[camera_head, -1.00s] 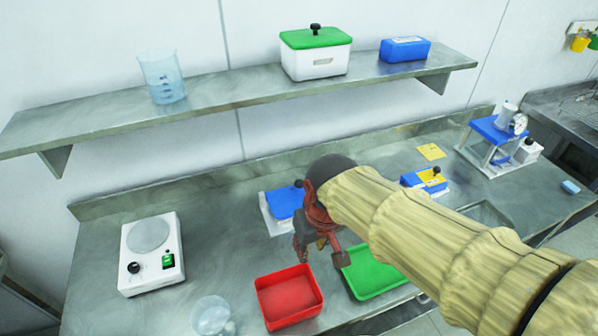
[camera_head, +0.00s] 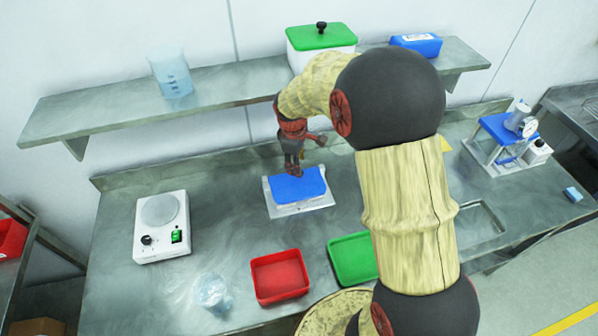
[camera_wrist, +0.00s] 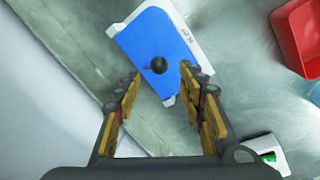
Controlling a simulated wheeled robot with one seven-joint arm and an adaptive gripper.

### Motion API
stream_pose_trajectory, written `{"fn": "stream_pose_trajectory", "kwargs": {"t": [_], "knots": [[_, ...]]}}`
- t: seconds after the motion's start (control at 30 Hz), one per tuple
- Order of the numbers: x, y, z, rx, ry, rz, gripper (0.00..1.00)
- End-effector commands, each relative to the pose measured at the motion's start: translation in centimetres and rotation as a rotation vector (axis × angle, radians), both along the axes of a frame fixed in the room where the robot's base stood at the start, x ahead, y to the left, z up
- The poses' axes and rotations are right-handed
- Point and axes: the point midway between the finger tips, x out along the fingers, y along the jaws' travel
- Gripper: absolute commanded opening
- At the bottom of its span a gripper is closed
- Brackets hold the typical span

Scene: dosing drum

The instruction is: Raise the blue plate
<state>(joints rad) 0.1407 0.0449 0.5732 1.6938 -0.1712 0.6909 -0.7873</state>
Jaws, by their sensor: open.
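A blue plate (camera_head: 300,186) lies on a white base on the steel bench, below the shelf. In the wrist view the blue plate (camera_wrist: 150,40) has a dark round knob (camera_wrist: 158,65) on top and small lettering at one edge. My gripper (camera_head: 294,173) is above this plate. In the wrist view my gripper (camera_wrist: 160,78) is open, with its fingers spread either side of the knob; contact cannot be told. A second blue plate (camera_head: 490,128) tops a metal stand at the back right, bearing a white device with a dial.
A red tray (camera_head: 280,277) and a green tray (camera_head: 352,258) lie in front. A scale (camera_head: 160,228) and a clear beaker (camera_head: 212,291) stand left. The shelf (camera_head: 215,105) overhangs the bench's back, near my arm. Bare bench lies between scale and plate.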

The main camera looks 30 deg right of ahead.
Motion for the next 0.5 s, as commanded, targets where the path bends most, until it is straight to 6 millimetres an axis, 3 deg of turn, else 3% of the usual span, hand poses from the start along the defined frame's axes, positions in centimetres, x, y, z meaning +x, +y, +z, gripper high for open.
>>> {"fn": "stream_pose_trajectory", "kwargs": {"t": [0.17,0.5], "knots": [[0.1,-0.2,-1.4,-0.002,0.006,0.015,0.40],[0.7,-0.8,-6.3,-0.002,0.004,0.012,0.40]]}}
